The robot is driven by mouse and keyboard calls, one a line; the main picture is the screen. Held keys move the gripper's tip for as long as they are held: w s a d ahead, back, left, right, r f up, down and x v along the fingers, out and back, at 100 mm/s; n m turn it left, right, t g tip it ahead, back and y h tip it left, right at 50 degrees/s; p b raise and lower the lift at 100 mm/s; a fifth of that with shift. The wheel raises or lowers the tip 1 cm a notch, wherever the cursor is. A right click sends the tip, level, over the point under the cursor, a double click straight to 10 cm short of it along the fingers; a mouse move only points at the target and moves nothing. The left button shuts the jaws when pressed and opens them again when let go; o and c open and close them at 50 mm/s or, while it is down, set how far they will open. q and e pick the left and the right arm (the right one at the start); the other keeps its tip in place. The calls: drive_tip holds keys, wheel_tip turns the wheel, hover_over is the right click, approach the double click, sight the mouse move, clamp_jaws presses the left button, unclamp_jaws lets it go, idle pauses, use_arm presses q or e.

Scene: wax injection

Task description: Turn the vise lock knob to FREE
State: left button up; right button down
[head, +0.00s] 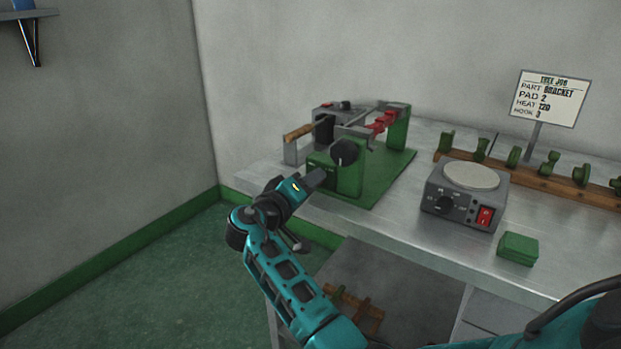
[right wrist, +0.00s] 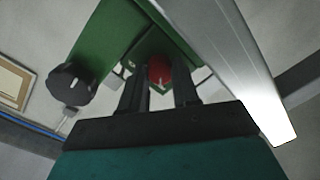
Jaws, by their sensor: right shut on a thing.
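The green vise (head: 385,172) stands near the left end of the bench, with red jaw parts (head: 381,121) between its posts. A large black knob (head: 343,151) is on its front post and also shows in the right wrist view (right wrist: 72,85). In that view a small red knob (right wrist: 160,70) with a pale mark lies between the fingertips of my right gripper (right wrist: 160,88). The gripper is shut on it. In the head view my right gripper (head: 318,179) reaches the vise's lower front and hides this knob. Its lettering is not readable. My left gripper is not in view.
A grey machine with a wooden handle (head: 299,132) stands behind the vise. To the right are a grey heater box (head: 465,194), green pads (head: 518,248), a wooden rack (head: 530,179) of green parts and a job sign (head: 548,98). The bench's front edge runs just below my gripper.

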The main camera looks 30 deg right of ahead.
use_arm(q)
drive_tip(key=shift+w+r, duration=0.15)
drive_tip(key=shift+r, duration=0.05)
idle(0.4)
use_arm(e)
drive_tip(key=c, duration=0.8)
unclamp_jaws()
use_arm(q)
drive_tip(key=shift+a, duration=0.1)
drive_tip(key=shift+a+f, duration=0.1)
